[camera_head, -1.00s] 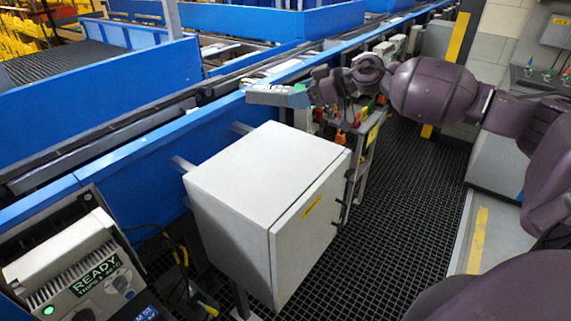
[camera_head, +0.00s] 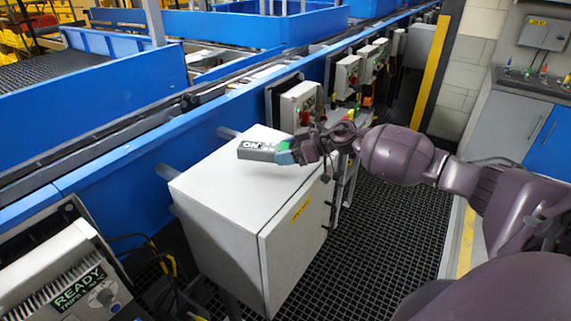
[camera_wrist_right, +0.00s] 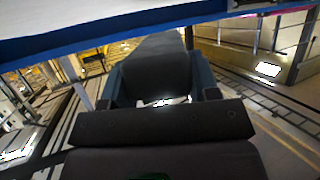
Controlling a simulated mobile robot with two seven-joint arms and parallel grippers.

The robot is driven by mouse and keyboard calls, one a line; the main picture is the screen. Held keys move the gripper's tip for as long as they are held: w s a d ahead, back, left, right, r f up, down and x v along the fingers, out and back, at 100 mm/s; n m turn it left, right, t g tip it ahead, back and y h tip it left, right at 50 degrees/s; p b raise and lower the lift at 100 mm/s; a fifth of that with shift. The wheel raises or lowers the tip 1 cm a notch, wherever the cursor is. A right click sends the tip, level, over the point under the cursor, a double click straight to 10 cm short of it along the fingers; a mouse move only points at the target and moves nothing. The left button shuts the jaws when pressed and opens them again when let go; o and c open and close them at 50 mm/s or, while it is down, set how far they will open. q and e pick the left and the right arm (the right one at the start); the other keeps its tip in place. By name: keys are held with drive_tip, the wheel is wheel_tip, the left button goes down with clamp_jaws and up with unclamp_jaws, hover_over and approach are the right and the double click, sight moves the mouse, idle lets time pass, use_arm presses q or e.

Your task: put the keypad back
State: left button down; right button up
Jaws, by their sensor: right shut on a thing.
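The keypad (camera_head: 258,147) is a small grey box with an "ON" display. In the head view it is above the top of the white cabinet (camera_head: 222,180); I cannot tell how large the gap under it is. My right gripper (camera_head: 286,152) is shut on the keypad's right end. In the right wrist view the keypad (camera_wrist_right: 155,72) shows as a dark block between the fingers (camera_wrist_right: 160,92). The drive unit (camera_head: 62,275) with the "READY" display stands at the lower left. My left gripper is not in view.
The blue conveyor side wall (camera_head: 130,190) runs behind the cabinet. Several control boxes (camera_head: 300,108) are mounted along the conveyor, close behind my right gripper. A dark grating floor (camera_head: 385,215) lies to the right. Cables (camera_head: 160,255) hang between the drive unit and the cabinet.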

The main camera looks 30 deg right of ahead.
sight(286, 172)
drive_tip(key=shift+f, duration=1.85)
drive_tip(key=shift+f, duration=0.1)
drive_tip(key=o, duration=1.1)
drive_tip(key=shift+o, duration=0.2)
drive_tip(key=shift+s+b, duration=0.1)
drive_tip(key=shift+b, duration=0.2)
drive_tip(key=v, duration=1.2)
